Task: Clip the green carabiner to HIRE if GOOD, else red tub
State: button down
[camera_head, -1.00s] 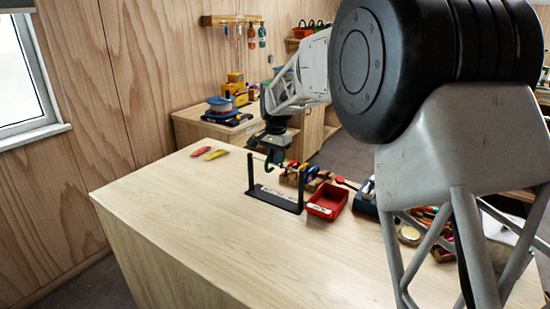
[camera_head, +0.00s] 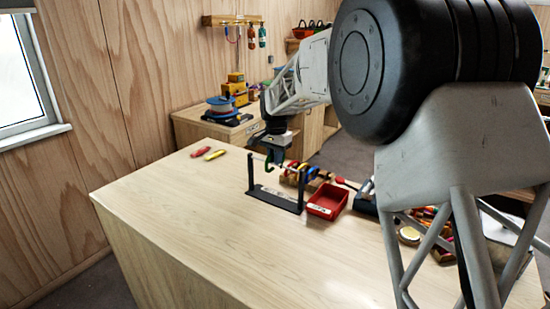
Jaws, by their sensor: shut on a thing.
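My gripper (camera_head: 275,156) is shut on the green carabiner (camera_head: 268,165), which hangs upright below it. The carabiner is at the bar between the two posts of a black rack (camera_head: 249,175), towards the left post. I cannot tell whether the bar passes through it. Blue and yellow carabiners (camera_head: 294,170) show towards the rack's right post. The rack's base carries a pale label (camera_head: 275,194), too small to read. The red tub (camera_head: 326,200) stands right of the rack and looks empty. No GOOD marking is readable.
A red item (camera_head: 202,151) and a yellow item (camera_head: 215,155) lie on the table's far left. Brown blocks (camera_head: 314,180) stand behind the rack. Colourful gear and a round tin (camera_head: 409,235) lie at right, partly behind my arm. The table's front (camera_head: 220,235) is clear.

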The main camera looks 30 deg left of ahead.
jog(key=shift+w+d+f, duration=0.2)
jog(key=shift+w+f, duration=0.2)
jog(key=shift+f, duration=0.3)
jog(key=shift+w+d+f, duration=0.15)
jog(key=shift+w+f, duration=0.25)
jog(key=shift+f, duration=0.3)
jog(key=shift+d+f, duration=0.1)
jog(key=shift+f, duration=0.55)
dwell(1.3)
jog(key=shift+s+f, duration=0.15)
jog(key=shift+f, duration=0.15)
dwell(1.1)
jog(key=shift+w, duration=0.2)
jog(key=shift+w+a+r, duration=0.15)
jog(key=shift+w+a, duration=0.1)
jog(key=shift+w, duration=0.15)
jog(key=shift+w+a+r, duration=0.2)
jog(key=shift+w+r, duration=0.3)
jog(key=shift+r, duration=0.35)
dwell(1.6)
